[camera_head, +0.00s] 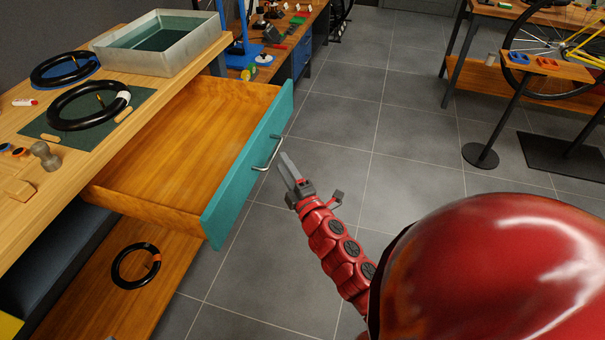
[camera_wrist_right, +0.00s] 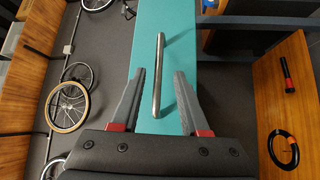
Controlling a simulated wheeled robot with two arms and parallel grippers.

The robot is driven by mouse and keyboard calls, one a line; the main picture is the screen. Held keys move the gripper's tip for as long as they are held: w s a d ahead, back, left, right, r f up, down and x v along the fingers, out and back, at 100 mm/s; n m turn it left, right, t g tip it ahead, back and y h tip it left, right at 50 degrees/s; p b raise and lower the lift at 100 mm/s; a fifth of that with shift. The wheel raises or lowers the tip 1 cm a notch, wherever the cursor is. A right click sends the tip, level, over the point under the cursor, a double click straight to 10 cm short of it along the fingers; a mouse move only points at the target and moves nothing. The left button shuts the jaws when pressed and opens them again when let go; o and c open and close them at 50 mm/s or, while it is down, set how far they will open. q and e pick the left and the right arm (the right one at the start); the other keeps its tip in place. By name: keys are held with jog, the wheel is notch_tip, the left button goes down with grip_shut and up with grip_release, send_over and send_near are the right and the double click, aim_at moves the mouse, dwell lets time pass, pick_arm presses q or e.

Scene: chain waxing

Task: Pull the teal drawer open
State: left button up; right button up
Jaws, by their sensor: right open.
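The teal drawer (camera_head: 243,178) is pulled well out of the wooden bench, and its wooden inside looks empty. Its metal bar handle (camera_head: 267,154) is on the teal front. My right gripper (camera_head: 285,165) is just in front of the handle, on the floor side. In the right wrist view my right gripper (camera_wrist_right: 158,90) is open, with one finger on each side of the handle (camera_wrist_right: 159,75). I cannot tell whether a finger touches it. My left gripper is not in view.
On the bench top (camera_head: 200,60) are a metal tray (camera_head: 162,62) of dark liquid, black tires (camera_head: 88,105) and a green mat (camera_head: 50,130). A lower shelf (camera_head: 115,312) holds a black ring (camera_head: 136,266). The tiled floor (camera_head: 330,110) beyond the drawer is clear.

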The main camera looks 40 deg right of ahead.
jog(key=s+a+f, duration=0.1)
jog(key=s, duration=1)
jog(key=shift+s+a+f, duration=0.2)
jog(key=shift+s+a, duration=0.1)
jog(key=shift+a, duration=0.05)
